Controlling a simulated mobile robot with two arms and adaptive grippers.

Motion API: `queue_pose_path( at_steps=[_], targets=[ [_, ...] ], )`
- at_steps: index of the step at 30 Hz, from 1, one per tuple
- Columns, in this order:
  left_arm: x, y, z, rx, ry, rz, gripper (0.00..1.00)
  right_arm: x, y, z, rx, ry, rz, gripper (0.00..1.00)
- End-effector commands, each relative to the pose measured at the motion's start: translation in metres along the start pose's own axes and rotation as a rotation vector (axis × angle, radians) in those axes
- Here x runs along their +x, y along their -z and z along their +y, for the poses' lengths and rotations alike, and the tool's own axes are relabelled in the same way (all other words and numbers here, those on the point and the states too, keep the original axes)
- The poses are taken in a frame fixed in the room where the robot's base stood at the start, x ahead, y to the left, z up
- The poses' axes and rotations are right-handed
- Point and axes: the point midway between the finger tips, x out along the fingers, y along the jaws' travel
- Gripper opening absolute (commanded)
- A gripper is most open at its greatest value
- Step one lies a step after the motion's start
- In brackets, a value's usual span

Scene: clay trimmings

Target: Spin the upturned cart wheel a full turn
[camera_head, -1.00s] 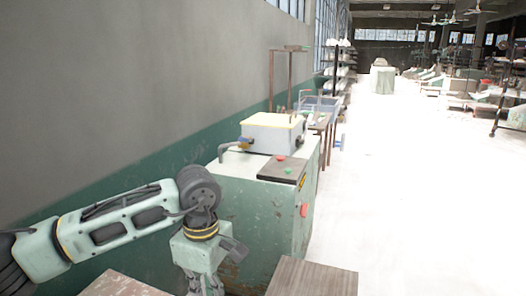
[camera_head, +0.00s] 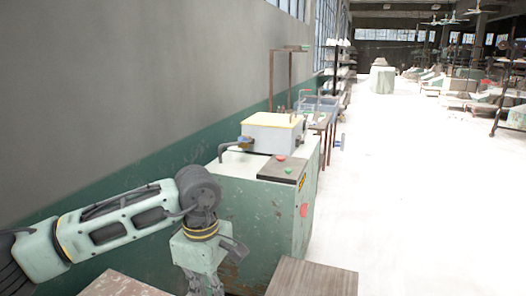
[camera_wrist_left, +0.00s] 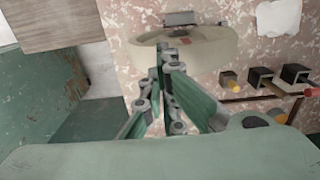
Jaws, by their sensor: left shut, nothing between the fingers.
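No thing that I can surely name as the upturned cart wheel shows in either view. My left gripper (camera_wrist_left: 166,56) is shut with nothing between its fingers; its tips point at a cream rounded object (camera_wrist_left: 215,52) with a dark bracket and a small red patch. The tips overlap its near edge in the picture; I cannot tell whether they touch it. In the head view the left gripper (camera_head: 205,284) hangs down in front of the green machine cabinet, its lower end cut off by the frame. My right gripper is not in view.
A worn green cabinet (camera_head: 245,200) carries a pale box (camera_head: 272,133) and a dark panel with buttons. A wooden top (camera_head: 312,279) stands close in front. Black square pieces (camera_wrist_left: 262,77) with yellow and red ends lie right of the gripper. Pale open floor (camera_head: 410,190) spreads right.

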Motion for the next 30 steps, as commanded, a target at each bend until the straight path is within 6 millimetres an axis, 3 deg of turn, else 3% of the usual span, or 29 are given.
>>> queue_pose_path(
  at_steps=[8,21,30],
  targets=[
    [0.0,0.0,-0.001,0.0,0.0,0.0,0.0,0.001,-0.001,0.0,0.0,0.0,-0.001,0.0],
    [0.002,0.001,-0.058,0.001,-0.001,0.0,0.0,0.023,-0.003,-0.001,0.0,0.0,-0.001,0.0],
    [0.0,0.0,-0.065,-0.001,0.0,0.0,0.0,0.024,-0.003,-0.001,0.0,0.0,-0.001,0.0]
  ],
)
